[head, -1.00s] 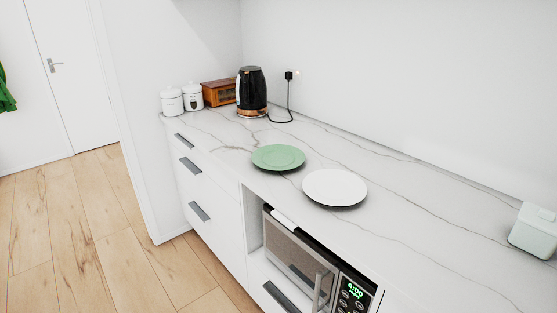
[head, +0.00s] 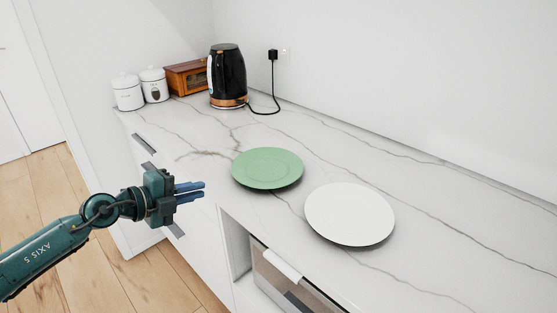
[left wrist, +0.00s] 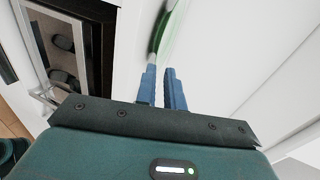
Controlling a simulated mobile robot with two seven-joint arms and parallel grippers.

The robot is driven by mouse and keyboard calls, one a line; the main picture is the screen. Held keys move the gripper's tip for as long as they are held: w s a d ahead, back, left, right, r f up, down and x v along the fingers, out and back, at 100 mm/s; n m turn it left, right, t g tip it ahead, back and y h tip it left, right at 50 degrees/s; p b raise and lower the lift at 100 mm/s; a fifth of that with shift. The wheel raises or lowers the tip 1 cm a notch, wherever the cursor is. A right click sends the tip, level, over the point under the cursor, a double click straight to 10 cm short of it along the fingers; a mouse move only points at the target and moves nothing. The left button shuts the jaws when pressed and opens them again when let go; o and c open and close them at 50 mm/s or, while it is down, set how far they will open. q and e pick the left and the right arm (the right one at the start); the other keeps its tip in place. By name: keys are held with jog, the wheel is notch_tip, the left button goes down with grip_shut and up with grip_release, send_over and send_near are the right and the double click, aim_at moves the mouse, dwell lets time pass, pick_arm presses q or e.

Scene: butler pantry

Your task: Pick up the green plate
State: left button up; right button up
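The green plate (head: 267,168) lies flat on the marble counter, left of the white plate, in the head view. In the left wrist view the green plate (left wrist: 162,35) shows nearly edge-on, just beyond the fingertips. My left gripper (head: 203,190) comes in from the left, its blue fingers pointing at the plate from the counter's front side. The fingers are a little apart with nothing between them. A gap separates them from the plate's rim in the head view. My right gripper is not in view.
A white plate (head: 349,214) lies close to the right. A black kettle (head: 227,76), a wooden box (head: 187,78) and two white canisters (head: 128,92) stand at the back left. The counter's front edge lies between gripper and plate. The counter behind the plates is clear.

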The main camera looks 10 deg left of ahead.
aim_at(235, 186)
pick_arm(q)
jog(key=w+d, duration=0.1)
jog(key=w, duration=0.1)
jog(key=w+d+f, duration=0.1)
jog(key=w, duration=0.1)
jog(key=w+d, duration=0.1)
jog(key=w, duration=0.1)
jog(key=shift+w+f, duration=0.35)
jog(key=shift+w, duration=0.05)
jog(key=shift+w+d+f, duration=0.15)
jog(key=shift+w+d, duration=0.15)
jog(key=shift+w, duration=0.05)
jog(key=shift+m, duration=0.3)
jog(key=x, duration=0.4)
jog(key=shift+w+d+f+b, duration=0.15)
jog(key=shift+d+f+b, duration=0.05)
jog(key=shift+d+b, duration=0.15)
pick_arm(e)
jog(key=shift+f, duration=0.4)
pick_arm(q)
jog(key=shift+c, duration=0.4)
grip_shut()
jog(key=shift+a+r, duration=0.1)
jog(key=shift+r, duration=0.05)
